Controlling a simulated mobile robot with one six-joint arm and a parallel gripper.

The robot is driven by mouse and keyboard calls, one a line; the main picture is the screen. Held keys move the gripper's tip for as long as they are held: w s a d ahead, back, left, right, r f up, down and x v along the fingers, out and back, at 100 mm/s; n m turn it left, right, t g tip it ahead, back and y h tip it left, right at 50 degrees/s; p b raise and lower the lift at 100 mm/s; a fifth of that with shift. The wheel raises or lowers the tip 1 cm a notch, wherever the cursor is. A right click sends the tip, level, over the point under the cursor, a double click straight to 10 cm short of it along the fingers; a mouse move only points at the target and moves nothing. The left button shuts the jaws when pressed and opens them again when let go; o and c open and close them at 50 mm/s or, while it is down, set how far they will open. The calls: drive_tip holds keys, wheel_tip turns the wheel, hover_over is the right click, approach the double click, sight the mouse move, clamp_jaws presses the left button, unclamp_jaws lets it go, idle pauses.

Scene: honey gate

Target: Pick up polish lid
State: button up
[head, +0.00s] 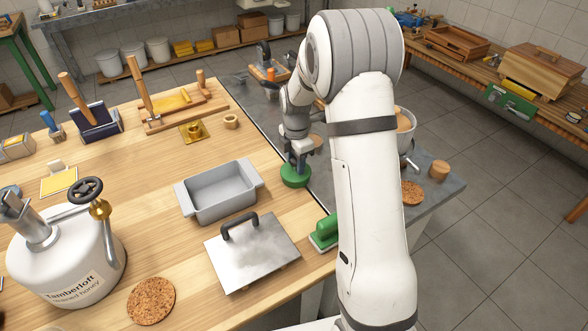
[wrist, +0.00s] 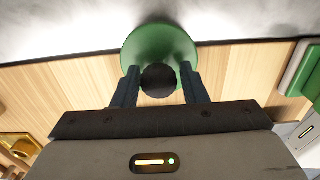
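The polish lid looks like a round green disc with a dark round knob. In the head view the green lid (head: 296,179) is at the right edge of the wooden table, directly below my gripper (head: 298,158). In the wrist view the green disc (wrist: 158,42) lies just beyond the fingertips, and the dark knob is between the two fingers of my gripper (wrist: 160,84). The fingers stand close on both sides of the knob; I cannot tell whether they touch it. The arm hides part of the area right of the lid.
A grey tray (head: 222,200) and a flat metal cover (head: 252,252) with a black handle lie left and in front of the lid. A grey stone surface (head: 322,185) adjoins on the right.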

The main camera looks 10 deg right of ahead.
drive_tip(key=c, duration=0.7)
drive_tip(key=shift+o, duration=0.2)
